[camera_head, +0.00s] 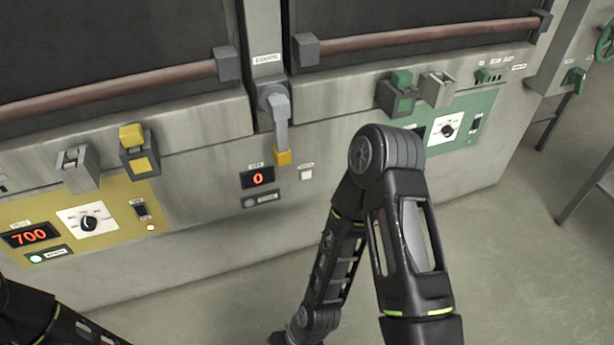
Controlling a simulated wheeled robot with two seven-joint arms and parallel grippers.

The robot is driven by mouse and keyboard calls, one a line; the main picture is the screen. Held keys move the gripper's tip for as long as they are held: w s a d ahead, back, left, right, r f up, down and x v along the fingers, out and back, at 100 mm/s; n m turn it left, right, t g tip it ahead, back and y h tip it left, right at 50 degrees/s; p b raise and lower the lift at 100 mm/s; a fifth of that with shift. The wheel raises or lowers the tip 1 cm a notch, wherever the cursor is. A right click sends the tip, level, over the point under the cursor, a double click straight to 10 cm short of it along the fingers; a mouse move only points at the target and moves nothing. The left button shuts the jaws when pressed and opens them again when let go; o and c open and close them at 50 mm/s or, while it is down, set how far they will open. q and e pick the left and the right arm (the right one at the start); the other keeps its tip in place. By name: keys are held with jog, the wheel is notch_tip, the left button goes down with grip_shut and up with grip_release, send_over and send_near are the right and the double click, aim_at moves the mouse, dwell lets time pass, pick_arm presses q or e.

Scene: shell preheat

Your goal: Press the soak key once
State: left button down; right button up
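In the middle of the grey oven front, a small black display (258,178) shows a red "0". A small white square button (306,174) with a tiny label above it sits to its right. A dark key-like strip (264,199) with a round grey spot is below the display. The labels are too small to read, so I cannot tell for certain which is the soak key. My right arm is bent in front of the panel, right of these controls, and its gripper is out of view. Part of my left arm shows at the lower left; its gripper is out of view.
A green panel (470,128) is at right. A yellow-tipped lever (282,130) hangs above the middle controls. Oven door bars (420,38) protrude.

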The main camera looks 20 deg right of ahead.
grip_shut()
dwell(1.2)
